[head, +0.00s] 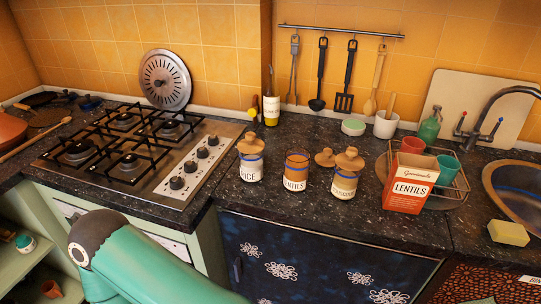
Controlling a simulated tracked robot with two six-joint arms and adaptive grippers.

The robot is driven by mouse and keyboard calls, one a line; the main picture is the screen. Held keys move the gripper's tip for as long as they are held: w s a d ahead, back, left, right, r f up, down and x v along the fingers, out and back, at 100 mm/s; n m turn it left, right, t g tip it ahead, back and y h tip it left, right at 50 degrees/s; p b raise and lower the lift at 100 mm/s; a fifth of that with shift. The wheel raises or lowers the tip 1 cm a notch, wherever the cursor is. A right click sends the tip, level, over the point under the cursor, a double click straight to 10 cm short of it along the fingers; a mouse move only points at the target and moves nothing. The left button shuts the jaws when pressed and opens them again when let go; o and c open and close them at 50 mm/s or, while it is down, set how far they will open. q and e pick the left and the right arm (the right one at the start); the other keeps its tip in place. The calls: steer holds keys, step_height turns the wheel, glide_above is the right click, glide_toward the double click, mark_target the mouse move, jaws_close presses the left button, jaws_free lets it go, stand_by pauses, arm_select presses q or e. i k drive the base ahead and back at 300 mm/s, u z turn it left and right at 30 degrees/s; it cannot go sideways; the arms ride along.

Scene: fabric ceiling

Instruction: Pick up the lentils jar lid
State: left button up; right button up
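The lentils jar (295,173) stands on the dark speckled counter, with no lid on its top. A brown knobbed lid (325,158) lies on the counter just behind and to the right of it, apart from the jar and probably its own lid. A lidded rice jar (250,161) stands to the left. A lidded couscous jar (345,181) stands to the right and partly overlaps the view near the loose lid. A teal link of my arm crosses the lower left, below the counter edge. Neither gripper shows.
A red lentils box (411,183) stands right of the jars, in front of a round rack with cups. The gas hob (134,150) is at the left, the sink (515,190) at the right. The counter in front of the jars is clear.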

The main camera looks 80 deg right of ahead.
mark_target(326, 159)
steer(key=u, duration=0.4)
steer(key=i, duration=0.3)
steer(key=z, duration=2.7)
steer(key=k, duration=0.55)
steer(key=z, duration=0.25)
steer(key=i, duration=0.55)
steer(key=u, duration=0.25)
steer(key=k, duration=0.55)
steer(key=z, duration=0.1)
steer(key=i, duration=0.35)
steer(key=z, duration=0.05)
